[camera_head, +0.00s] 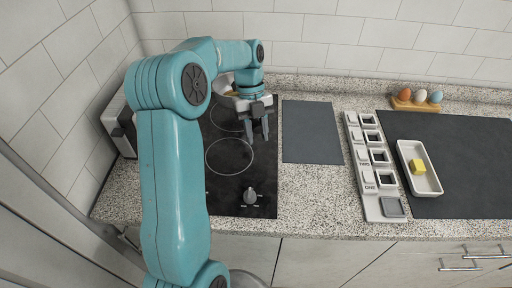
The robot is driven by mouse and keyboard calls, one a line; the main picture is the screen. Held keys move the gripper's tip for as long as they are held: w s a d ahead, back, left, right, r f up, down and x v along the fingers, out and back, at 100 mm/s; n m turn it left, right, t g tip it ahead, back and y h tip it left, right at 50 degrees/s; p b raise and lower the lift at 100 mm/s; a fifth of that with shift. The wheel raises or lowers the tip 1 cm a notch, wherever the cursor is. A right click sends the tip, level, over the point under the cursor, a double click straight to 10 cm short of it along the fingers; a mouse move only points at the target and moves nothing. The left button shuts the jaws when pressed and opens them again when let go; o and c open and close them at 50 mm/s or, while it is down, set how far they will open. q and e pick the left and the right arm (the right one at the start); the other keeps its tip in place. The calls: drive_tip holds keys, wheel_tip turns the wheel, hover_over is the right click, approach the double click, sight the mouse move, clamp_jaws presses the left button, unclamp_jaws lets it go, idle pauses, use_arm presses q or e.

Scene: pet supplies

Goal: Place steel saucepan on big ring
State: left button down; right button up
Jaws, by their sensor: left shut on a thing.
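A black hob (234,182) on the counter has two drawn rings. A pale metallic thing with a brownish patch, seemingly the steel saucepan (226,82), shows at the back of the hob, mostly hidden behind my arm. My left gripper (259,137) points down over the hob's right side, beside the saucepan. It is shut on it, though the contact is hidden. My right gripper is out of view.
A knob (250,196) stands at the hob's front. A dark mat (311,132) lies right of it. Further right are a labelled strip of square frames (372,207), a white dish (427,185) with a yellow block, and an egg rack (415,105). Tiled walls stand behind and left.

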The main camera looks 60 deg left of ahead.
use_arm(q)
wheel_tip(320, 180, down, 7)
drive_tip(key=shift+w+f+p, duration=0.1)
drive_tip(key=shift+p, duration=0.2)
drive_tip(key=c, duration=1)
unclamp_jaws()
drive_tip(key=shift+d, duration=0.1)
drive_tip(key=shift+o, duration=1.1)
drive_tip(key=v, duration=1.2)
drive_tip(key=shift+b, duration=0.35)
